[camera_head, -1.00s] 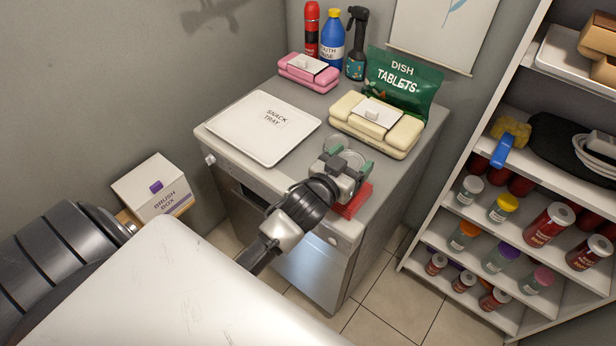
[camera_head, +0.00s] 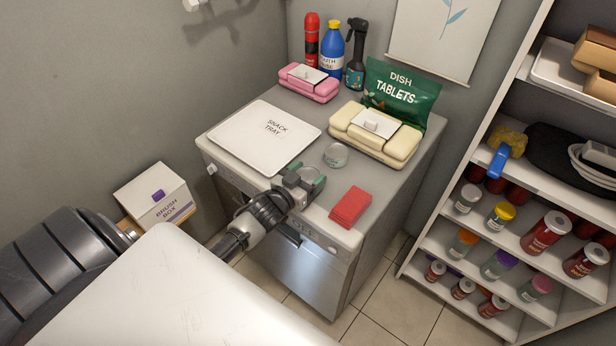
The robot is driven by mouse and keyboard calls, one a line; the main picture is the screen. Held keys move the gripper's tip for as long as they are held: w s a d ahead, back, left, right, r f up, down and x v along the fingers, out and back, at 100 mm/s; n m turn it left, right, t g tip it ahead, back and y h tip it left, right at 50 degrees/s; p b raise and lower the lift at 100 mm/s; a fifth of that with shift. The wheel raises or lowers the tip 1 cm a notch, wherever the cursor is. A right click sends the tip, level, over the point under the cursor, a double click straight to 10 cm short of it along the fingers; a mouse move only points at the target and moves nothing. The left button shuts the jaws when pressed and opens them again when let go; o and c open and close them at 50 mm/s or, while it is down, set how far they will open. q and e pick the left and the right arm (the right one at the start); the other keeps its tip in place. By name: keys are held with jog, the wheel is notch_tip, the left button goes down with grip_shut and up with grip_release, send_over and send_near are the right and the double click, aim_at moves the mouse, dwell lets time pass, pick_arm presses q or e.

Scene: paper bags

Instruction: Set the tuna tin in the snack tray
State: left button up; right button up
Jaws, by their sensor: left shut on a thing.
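My left gripper (camera_head: 307,177), with green fingertips, is shut on a small round grey tin (camera_head: 306,174), mostly hidden between the fingers. It is over the front edge of the counter, to the right of and nearer than the snack tray. The snack tray (camera_head: 262,137) is a flat white tray lettered SNACK TRAY, lying empty on the left of the counter. A second small round tin (camera_head: 336,156) stands on the counter behind the gripper; its label is too small to read. My right gripper is not in view.
A red block-like packet (camera_head: 351,207) lies at the counter's front right. Cream (camera_head: 375,132) and pink (camera_head: 309,83) wipes packs, a green dish tablets bag (camera_head: 402,92) and bottles stand behind. A brush box (camera_head: 155,195) is at lower left, a shelf of jars at right.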

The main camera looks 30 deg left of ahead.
pick_arm(q)
jog(key=shift+f+p, duration=0.3)
jog(key=shift+f, duration=0.05)
jog(key=shift+w+f, duration=0.1)
jog(key=shift+f, duration=0.1)
jog(key=shift+f, duration=0.1)
jog(key=shift+f, duration=0.15)
jog(key=o, duration=1)
